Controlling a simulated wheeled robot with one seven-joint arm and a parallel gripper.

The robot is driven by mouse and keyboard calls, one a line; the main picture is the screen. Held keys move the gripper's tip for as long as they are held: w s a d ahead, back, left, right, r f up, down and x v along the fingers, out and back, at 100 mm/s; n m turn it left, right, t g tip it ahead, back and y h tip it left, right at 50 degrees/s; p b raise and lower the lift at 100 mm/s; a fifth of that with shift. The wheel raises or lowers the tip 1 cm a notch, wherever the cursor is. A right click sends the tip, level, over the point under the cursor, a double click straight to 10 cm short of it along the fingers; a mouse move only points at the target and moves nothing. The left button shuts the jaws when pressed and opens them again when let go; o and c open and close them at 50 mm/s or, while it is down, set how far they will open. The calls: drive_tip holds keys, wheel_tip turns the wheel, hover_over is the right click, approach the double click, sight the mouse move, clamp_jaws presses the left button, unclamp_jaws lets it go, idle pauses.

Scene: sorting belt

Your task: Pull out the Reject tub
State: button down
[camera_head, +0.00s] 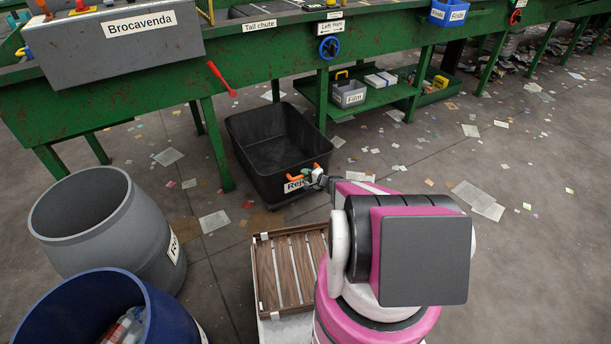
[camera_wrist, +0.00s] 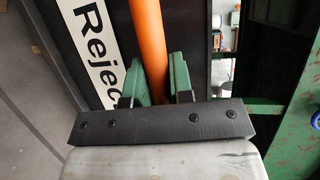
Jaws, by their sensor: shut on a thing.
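The Reject tub (camera_head: 262,165) is a black open-topped tub on the floor, partly under the green sorting belt frame. It looks empty. Its white label "Reject" (camera_wrist: 97,48) shows in the wrist view, partly covered by my gripper in the head view. An orange handle bar (camera_wrist: 150,40) runs across the tub's near side. My gripper (camera_wrist: 155,82) has its two green fingers on either side of the orange handle, shut on it. In the head view my gripper (camera_head: 317,175) is at the tub's near right side.
A grey bin (camera_head: 100,235) and a blue bin (camera_head: 165,310) stand at the left. A slatted wooden tray (camera_head: 286,270) lies in front of my body. A green leg (camera_head: 216,145) stands close left of the tub. A low shelf (camera_head: 385,105) is behind right. Paper scraps litter the floor.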

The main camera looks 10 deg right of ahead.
drive_tip(key=c, duration=1)
unclamp_jaws()
drive_tip(key=v, duration=1)
drive_tip(key=shift+s+d+r, duration=0.1)
drive_tip(key=shift+s+d, duration=0.2)
